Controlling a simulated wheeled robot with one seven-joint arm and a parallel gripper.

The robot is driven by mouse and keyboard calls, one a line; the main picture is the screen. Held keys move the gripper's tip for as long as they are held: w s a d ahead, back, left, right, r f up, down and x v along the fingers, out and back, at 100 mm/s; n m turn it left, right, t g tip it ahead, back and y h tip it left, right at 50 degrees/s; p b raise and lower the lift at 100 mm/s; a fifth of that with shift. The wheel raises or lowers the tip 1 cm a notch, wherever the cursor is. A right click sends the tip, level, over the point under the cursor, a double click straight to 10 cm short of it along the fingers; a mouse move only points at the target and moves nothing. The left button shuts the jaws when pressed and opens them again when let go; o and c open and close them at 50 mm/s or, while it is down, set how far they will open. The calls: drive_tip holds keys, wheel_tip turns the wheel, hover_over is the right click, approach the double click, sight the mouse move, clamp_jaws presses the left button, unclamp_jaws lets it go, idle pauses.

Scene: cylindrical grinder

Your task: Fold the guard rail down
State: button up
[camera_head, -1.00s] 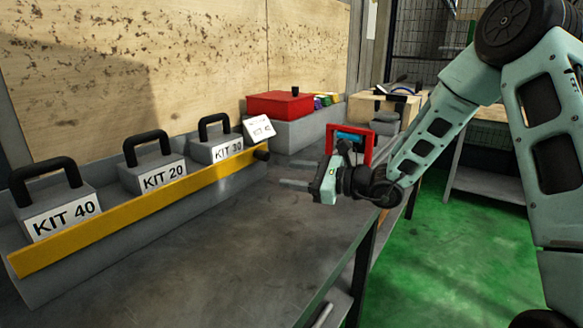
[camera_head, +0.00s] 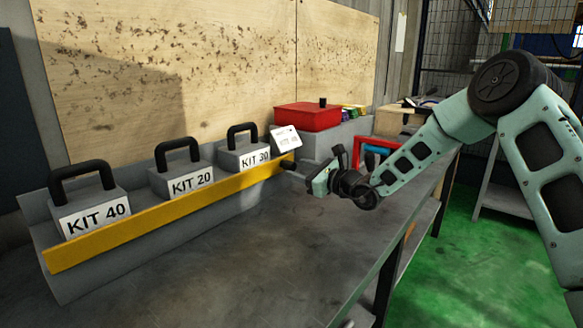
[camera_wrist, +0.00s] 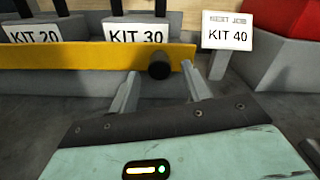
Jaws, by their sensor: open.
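The yellow guard rail (camera_head: 150,222) stands up along the front of a grey rack, in front of the kit blocks. It also crosses the wrist view (camera_wrist: 60,56). A dark round knob (camera_wrist: 160,66) sticks out near the rail's right end; in the head view it shows (camera_head: 287,165) just beyond my fingers. My gripper (camera_head: 300,184) is open at the rail's right end. In the wrist view my gripper's fingers (camera_wrist: 160,88) point at the rail, one on each side of the knob. I cannot tell whether they touch it.
Blocks KIT 40 (camera_head: 95,212), KIT 20 (camera_head: 188,180) and KIT 30 (camera_head: 250,157) sit behind the rail. A "NEXT JOB KIT 40" sign (camera_wrist: 228,38) stands right of the rail. A red box (camera_head: 308,116) is behind. The front bench top (camera_head: 230,260) is clear.

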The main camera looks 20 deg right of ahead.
sight(294, 170)
drive_tip(key=shift+x, duration=1.85)
drive_tip(key=c, duration=1)
drive_tip(key=shift+f+b, duration=0.4)
drive_tip(key=shift+b, duration=0.5)
drive_tip(key=shift+s+d+f+t+y+b, duration=0.15)
drive_tip(key=shift+t+y+b, duration=0.15)
drive_tip(key=shift+t+b, duration=0.35)
drive_tip(key=shift+r, duration=0.25)
drive_tip(key=o, duration=1)
